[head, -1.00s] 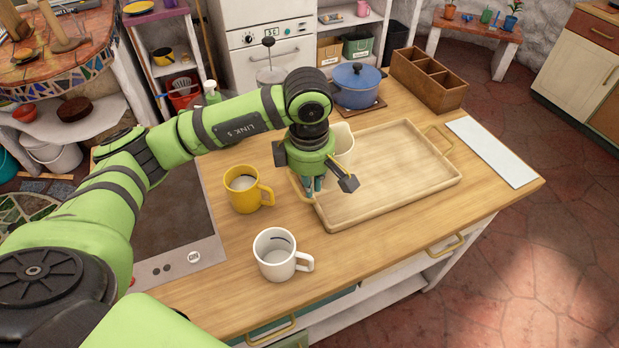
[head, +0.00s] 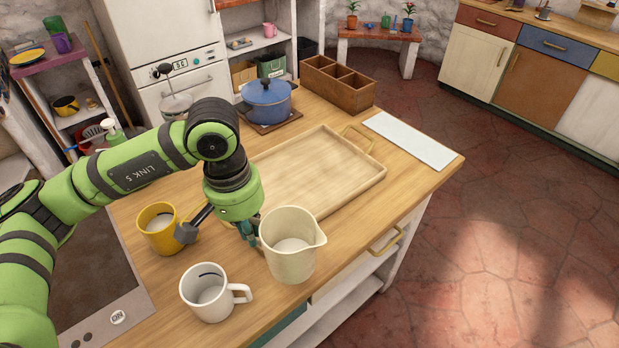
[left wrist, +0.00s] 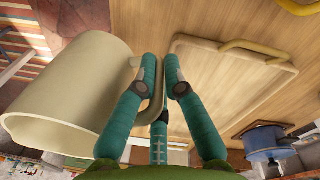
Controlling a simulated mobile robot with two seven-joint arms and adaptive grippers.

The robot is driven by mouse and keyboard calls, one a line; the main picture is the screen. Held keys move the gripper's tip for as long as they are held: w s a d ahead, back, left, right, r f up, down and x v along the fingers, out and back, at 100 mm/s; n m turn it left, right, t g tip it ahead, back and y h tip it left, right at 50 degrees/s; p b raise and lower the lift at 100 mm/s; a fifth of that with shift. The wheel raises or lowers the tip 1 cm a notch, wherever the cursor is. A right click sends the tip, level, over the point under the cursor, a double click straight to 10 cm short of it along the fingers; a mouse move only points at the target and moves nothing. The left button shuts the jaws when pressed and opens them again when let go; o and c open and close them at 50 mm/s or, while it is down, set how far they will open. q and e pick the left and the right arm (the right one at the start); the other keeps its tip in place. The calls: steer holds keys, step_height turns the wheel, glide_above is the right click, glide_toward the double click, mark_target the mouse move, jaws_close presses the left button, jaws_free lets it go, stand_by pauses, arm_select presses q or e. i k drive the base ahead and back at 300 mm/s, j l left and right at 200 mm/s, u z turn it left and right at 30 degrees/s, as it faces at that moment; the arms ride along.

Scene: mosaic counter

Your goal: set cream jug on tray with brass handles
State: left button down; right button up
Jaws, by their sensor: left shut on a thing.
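The cream jug (head: 290,252) is a tall pale pitcher with some white content, held near the counter's front edge, in front of the tray. My left gripper (head: 247,232) is shut on its handle. In the left wrist view, the teal fingers (left wrist: 162,72) close around the jug's handle, with the jug body (left wrist: 65,100) on the left. The wooden tray (head: 325,175) lies empty on the counter; its far brass handle (head: 357,137) shows, and its near-left end is hidden behind my arm. I cannot tell the jug's exact height above the counter. My right gripper is not in view.
A yellow mug (head: 157,240) and a white mug (head: 207,297) stand left of the jug. A blue pot (head: 267,102), a wooden divided box (head: 337,85) and a white board (head: 408,141) lie beyond the tray. The cooktop (head: 85,275) is at left.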

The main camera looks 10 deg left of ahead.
mark_target(330, 164)
steer(key=i+l+z, duration=0.15)
steer(key=i+l, duration=0.2)
steer(key=i+l+z, duration=0.2)
steer(key=i, duration=0.35)
steer(key=l, duration=0.1)
